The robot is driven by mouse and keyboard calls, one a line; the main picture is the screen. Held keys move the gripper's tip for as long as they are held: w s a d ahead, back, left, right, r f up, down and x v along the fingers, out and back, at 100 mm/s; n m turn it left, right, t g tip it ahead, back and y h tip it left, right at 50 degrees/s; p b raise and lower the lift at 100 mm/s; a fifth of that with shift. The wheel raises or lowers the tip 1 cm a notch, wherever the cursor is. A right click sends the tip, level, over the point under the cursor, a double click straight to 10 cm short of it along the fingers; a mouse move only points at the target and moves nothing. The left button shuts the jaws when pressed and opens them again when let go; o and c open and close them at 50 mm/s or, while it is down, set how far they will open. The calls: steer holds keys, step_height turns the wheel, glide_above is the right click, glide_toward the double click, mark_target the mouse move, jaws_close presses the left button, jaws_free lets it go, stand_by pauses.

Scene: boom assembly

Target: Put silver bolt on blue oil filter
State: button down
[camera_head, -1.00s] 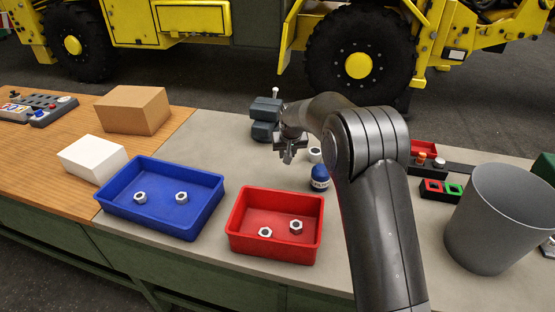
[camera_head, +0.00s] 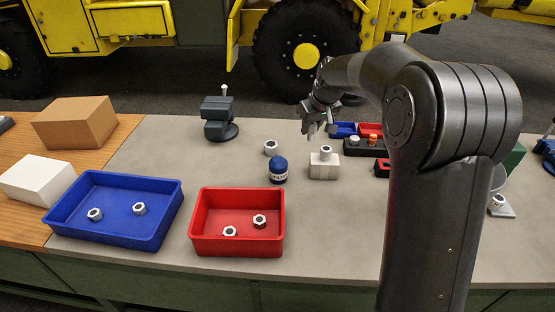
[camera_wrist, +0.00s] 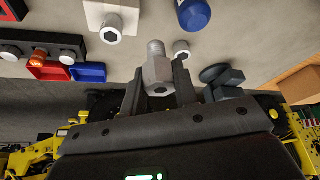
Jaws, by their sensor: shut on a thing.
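The blue oil filter (camera_head: 278,170) stands upright on the grey bench, right of and behind the red bin. It also shows at the top edge of the wrist view (camera_wrist: 194,13), partly cut off. My gripper (camera_head: 319,127) is above the bench, up and to the right of the filter in the head view, apart from it. In the wrist view my gripper (camera_wrist: 158,78) is shut on the silver bolt (camera_wrist: 156,64), with the hex head between the fingers and the threaded end pointing away. The bolt is hard to make out in the head view.
A white block (camera_head: 324,171) with a nut on top stands right of the filter. A loose nut (camera_head: 271,147) lies behind it. A grey vise (camera_head: 219,119) stands at the back. Blue (camera_head: 163,235) and red (camera_head: 237,256) bins hold nuts in front.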

steer(key=shift+s+d+r, duration=0.25)
steer(key=shift+d+r, duration=0.05)
steer(key=shift+d, duration=0.2)
steer(key=w+a+f, duration=0.1)
steer(key=a+f, duration=0.1)
steer(key=a, duration=0.1)
steer(key=a+f, duration=0.2)
steer(key=a, duration=0.2)
steer(key=w+a+f, duration=0.1)
steer(key=a+f, duration=0.1)
steer(key=a, duration=0.2)
steer(key=shift+w+f, duration=0.35)
steer(key=shift+f, duration=2)
steer(key=shift+f, duration=0.15)
steer(key=c, duration=1.1)
jaws_free()
